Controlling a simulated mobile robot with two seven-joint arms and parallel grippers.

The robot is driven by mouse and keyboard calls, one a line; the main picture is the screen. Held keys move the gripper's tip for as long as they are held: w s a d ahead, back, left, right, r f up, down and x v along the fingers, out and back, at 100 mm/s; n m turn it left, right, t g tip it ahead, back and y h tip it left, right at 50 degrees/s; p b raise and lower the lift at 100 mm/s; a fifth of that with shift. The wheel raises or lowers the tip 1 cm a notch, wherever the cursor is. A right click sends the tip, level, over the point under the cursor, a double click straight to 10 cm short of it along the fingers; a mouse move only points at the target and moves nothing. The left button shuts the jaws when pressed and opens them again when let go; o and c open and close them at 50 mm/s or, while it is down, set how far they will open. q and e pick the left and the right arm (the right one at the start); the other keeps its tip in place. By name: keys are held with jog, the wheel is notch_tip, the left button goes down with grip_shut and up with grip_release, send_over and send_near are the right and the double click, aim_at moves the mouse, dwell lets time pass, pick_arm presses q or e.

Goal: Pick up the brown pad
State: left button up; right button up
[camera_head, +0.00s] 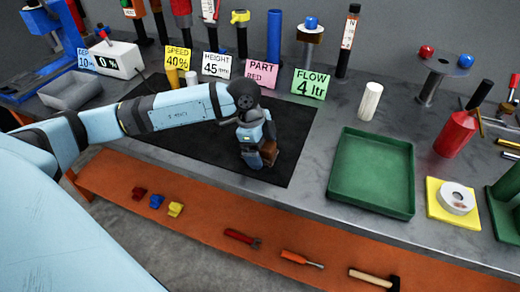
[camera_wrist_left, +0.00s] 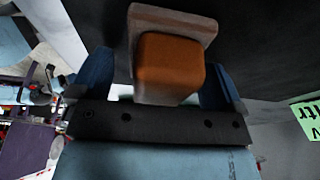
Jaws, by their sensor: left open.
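The brown pad (camera_wrist_left: 170,66) shows in the left wrist view as an orange-brown block with rounded edges against a paler grey-brown plate. In the head view the brown pad (camera_head: 269,148) is partly hidden by my left gripper (camera_head: 260,154), over the black mat. In the wrist view my left gripper (camera_wrist_left: 162,62) is open, with one blue finger on each side of the pad. Gaps show beside the pad, so the fingers look apart from it. Its contact with the mat is hidden. My right gripper is not in view.
The black mat (camera_head: 290,120) is otherwise mostly clear. A green tray (camera_head: 370,175) and a white cylinder (camera_head: 370,101) stand to the right. Sign cards, including the pink card (camera_head: 261,73), and upright tools line the back. An orange shelf (camera_head: 200,205) runs below the front edge.

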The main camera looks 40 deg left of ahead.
pick_arm(q)
jog(key=shift+r, duration=0.1)
jog(key=c, duration=1)
jog(key=shift+r, duration=0.1)
jog(key=shift+c, duration=0.2)
notch_tip(320, 180, up, 20)
jog(key=p, duration=0.2)
jog(key=shift+o, duration=0.5)
